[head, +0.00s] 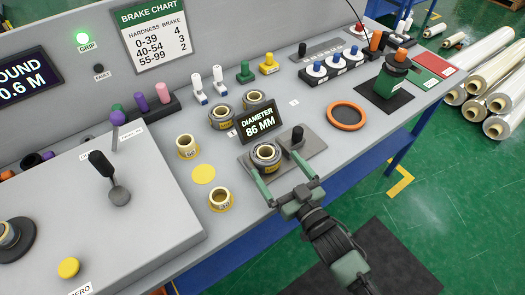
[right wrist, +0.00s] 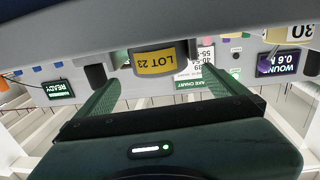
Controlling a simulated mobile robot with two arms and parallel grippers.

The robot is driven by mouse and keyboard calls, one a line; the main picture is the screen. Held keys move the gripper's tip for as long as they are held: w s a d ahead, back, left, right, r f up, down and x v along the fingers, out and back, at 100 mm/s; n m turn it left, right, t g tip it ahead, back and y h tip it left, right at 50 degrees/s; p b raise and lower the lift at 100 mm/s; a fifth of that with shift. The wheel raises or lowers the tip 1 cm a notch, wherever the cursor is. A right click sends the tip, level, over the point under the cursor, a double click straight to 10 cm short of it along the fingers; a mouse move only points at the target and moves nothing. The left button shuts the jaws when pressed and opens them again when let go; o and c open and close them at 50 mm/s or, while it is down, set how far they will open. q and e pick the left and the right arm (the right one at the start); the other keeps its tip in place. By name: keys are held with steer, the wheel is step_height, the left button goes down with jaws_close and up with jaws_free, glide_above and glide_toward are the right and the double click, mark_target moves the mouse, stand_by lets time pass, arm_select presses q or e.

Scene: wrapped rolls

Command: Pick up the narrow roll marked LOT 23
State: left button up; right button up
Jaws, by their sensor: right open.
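The narrow roll marked LOT 23 (head: 266,153) stands on a grey plate (head: 312,142) on the bench, below the display reading DIAMETER 86 MM. Its yellow LOT 23 label faces the camera in the right wrist view (right wrist: 161,61). My right gripper (head: 277,164) is open, with its green fingers reaching from the front toward the roll. In the right wrist view the roll shows between and just beyond the fingertips, with a gap on each side. I cannot tell whether the tips reach past its near face. My left gripper is not in view.
A black post (head: 297,138) stands on the plate close right of the roll. Yellow-labelled rolls (head: 187,147) (head: 220,200) stand to the left. An orange ring (head: 346,116) lies to the right.

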mark_target(266, 151)
steer(key=p+x, duration=0.1)
steer(key=x, duration=0.5)
steer(key=shift+w+a, duration=0.25)
steer(key=c, duration=1.4)
steer(key=shift+r, duration=0.2)
steer(key=c, duration=0.4)
